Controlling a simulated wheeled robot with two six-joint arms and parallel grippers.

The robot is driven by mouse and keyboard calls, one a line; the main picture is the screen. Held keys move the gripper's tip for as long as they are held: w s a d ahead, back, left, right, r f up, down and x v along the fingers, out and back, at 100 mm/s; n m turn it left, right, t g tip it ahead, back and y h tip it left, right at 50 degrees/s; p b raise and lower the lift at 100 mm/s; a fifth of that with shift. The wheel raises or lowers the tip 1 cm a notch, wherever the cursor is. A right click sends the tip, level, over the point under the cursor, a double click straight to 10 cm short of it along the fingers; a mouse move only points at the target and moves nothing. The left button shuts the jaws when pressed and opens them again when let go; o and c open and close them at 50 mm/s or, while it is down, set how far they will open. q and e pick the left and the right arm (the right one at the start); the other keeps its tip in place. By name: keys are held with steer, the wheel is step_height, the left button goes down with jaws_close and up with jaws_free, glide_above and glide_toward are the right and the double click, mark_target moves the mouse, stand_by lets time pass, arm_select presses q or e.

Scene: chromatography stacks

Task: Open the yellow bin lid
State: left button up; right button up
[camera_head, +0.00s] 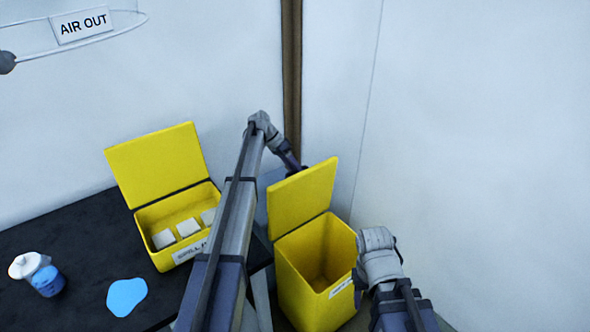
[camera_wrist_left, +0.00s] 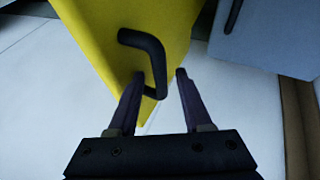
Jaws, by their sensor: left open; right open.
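The yellow bin (camera_head: 307,300) stands on the floor right of the black table, its inside visible and empty. Its yellow lid (camera_head: 302,198) is hinged up and stands steeply tilted at the back. My left arm reaches over to the lid's far side, where the lid hides most of the gripper. In the left wrist view my left gripper (camera_wrist_left: 159,76) is open, its fingers on either side of a black bent handle (camera_wrist_left: 155,55) on a yellow surface (camera_wrist_left: 95,35). Contact is unclear. My right gripper (camera_head: 358,282), open, is by the bin's right front, partly hidden by my arm.
A yellow box (camera_head: 176,258) with its lid up holds white blocks on the black table (camera_head: 75,235). A blue and white jar (camera_head: 45,278) and a blue patch (camera_head: 126,296) are at its front. A grey-blue body with a black handle (camera_wrist_left: 233,15) is near the left gripper. White walls close behind.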

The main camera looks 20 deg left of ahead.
arm_select(q)
steer(key=shift+a+r, duration=0.1)
steer(key=p+v, duration=0.6)
steer(key=v, duration=0.1)
steer(key=shift+r, duration=0.25)
steer(key=shift+a, duration=0.15)
